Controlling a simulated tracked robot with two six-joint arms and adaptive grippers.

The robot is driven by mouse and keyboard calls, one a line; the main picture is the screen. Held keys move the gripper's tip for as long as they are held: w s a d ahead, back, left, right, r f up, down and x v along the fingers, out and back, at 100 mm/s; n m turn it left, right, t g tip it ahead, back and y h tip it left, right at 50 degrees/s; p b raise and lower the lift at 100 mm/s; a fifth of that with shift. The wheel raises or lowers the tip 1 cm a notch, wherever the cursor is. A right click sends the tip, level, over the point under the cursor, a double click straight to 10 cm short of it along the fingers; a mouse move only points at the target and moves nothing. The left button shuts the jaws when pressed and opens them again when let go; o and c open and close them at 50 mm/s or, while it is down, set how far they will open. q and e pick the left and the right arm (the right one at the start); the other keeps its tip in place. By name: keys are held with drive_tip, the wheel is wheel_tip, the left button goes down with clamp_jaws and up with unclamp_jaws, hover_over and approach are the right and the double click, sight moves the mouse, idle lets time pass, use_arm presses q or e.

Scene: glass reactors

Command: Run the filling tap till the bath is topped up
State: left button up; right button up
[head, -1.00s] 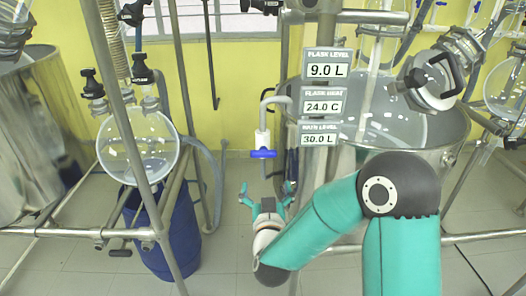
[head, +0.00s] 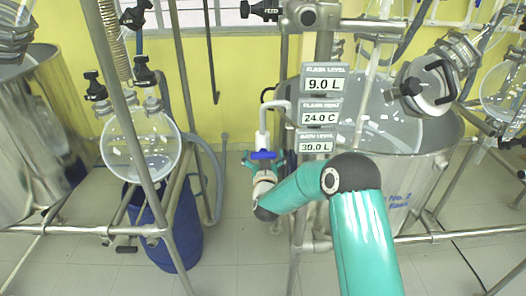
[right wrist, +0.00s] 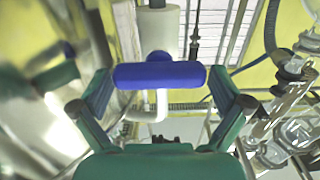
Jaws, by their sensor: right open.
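The filling tap has a white body (head: 262,138) under a bent grey pipe. Its blue handle (head: 263,155) lies crosswise. My right gripper (head: 264,162) is at the handle, its fingers spread on both sides. In the right wrist view, the blue handle (right wrist: 160,75) lies between the two open green fingers; whether they touch it is hard to tell. The bath is the large steel tub (head: 412,180) at the right, partly hidden by posts and my right arm. The bath level display (head: 316,147) seems to read 30.0 L. My left gripper is not in view.
Flask displays (head: 322,84) read 9.0 L and 24.0 C on a steel post close right of the tap. A round glass flask (head: 140,145) hangs in a frame at the left, over a blue drum (head: 170,235). Floor is clear between the frames.

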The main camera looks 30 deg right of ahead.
drive_tip(key=shift+w+d, duration=0.1)
drive_tip(key=shift+w, duration=0.05)
drive_tip(key=shift+c, duration=0.2)
drive_tip(key=c, duration=0.9)
